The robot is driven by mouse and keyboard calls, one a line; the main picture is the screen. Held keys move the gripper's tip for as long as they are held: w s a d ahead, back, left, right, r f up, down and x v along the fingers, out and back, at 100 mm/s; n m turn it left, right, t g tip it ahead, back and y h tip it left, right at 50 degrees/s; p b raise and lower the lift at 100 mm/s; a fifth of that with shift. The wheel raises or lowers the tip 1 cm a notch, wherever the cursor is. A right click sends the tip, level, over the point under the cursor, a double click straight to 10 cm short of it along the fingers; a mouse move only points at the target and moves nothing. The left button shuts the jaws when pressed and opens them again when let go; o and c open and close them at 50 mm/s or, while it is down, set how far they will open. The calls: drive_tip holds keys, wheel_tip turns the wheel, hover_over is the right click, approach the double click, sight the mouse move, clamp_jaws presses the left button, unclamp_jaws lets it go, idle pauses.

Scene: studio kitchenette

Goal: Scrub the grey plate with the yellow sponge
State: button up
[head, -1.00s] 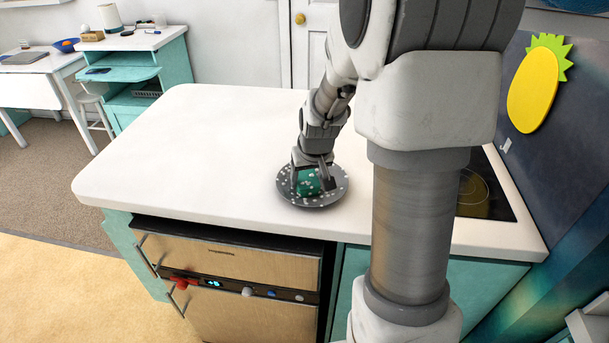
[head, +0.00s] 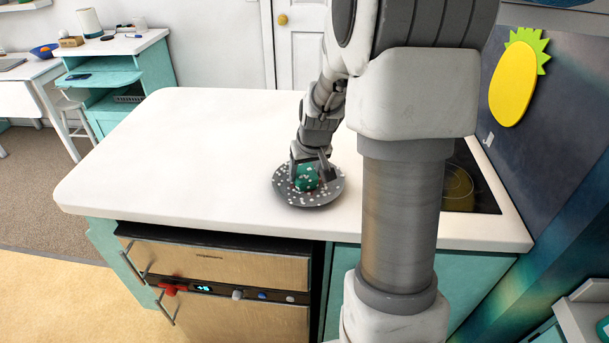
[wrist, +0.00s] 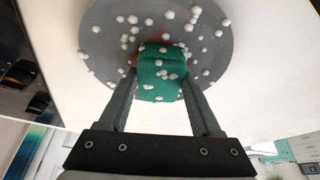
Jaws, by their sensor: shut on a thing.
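The grey plate (head: 328,194) lies on the white counter near its front edge, with many white foam-like blobs on it. It also shows in the wrist view (wrist: 105,65), with a reddish patch partly hidden under the sponge. The sponge (head: 307,179) looks green, not yellow, and also has white blobs on it. My gripper (head: 309,176) points down over the plate and is shut on the sponge. In the wrist view, the two fingers of my gripper (wrist: 159,76) flank the green sponge (wrist: 155,88), which is against the plate. Its underside is hidden.
The white counter (head: 180,150) is clear to the left of the plate. A black cooktop (head: 470,185) lies to the right, partly behind my arm. An oven front (head: 220,262) with handles and a red knob is below the counter edge.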

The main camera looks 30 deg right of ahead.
sight(297, 181)
drive_tip(key=shift+w+a+f, duration=0.1)
drive_tip(key=shift+w+a, duration=0.15)
drive_tip(key=shift+w, duration=0.2)
drive_tip(key=shift+w+a, duration=0.2)
drive_tip(key=shift+w, duration=0.25)
drive_tip(key=shift+w+a, duration=0.1)
drive_tip(key=shift+a, duration=0.9)
drive_tip(key=shift+s+a, duration=0.6)
drive_tip(key=shift+s, duration=0.3)
drive_tip(key=shift+s+d+b, duration=0.4)
drive_tip(key=shift+s+d, duration=0.1)
drive_tip(key=shift+s, duration=0.4)
drive_tip(key=shift+d, duration=1)
drive_tip(key=shift+w+d, duration=0.5)
drive_tip(key=shift+w, duration=0.3)
drive_tip(key=shift+w+a, duration=0.25)
drive_tip(key=shift+w, duration=0.25)
drive_tip(key=shift+w+a, duration=0.2)
drive_tip(key=shift+w, duration=0.25)
drive_tip(key=shift+a, duration=0.95)
drive_tip(key=shift+s+a, duration=0.6)
drive_tip(key=shift+s, duration=0.25)
drive_tip(key=shift+s+d+b, duration=0.45)
drive_tip(key=shift+s+d, duration=0.05)
drive_tip(key=shift+s, duration=0.4)
wheel_tip(297, 181, up, 7)
drive_tip(key=p, duration=0.5)
